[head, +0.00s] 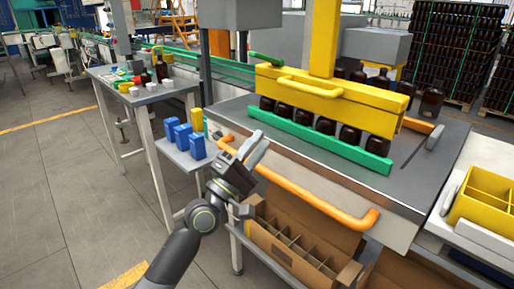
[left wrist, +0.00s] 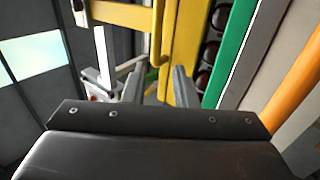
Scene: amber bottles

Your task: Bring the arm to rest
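My left gripper (head: 252,150) is raised in front of the machine table, near the left end of the orange rail. In the left wrist view its two fingers (left wrist: 157,88) stand apart with nothing between them. It is open and empty. My left arm comes up from the bottom of the head view. Amber bottles (head: 325,126) stand in a row under the yellow bar (head: 330,97), behind a green rail (head: 318,141). My right gripper does not show.
An orange rail (head: 318,201) runs along the front of the machine table. Below it is a cardboard box (head: 270,251) with dividers. Blue blocks (head: 196,147) stand on a low shelf at left. A yellow crate (head: 488,206) is at the right. Open floor lies at left.

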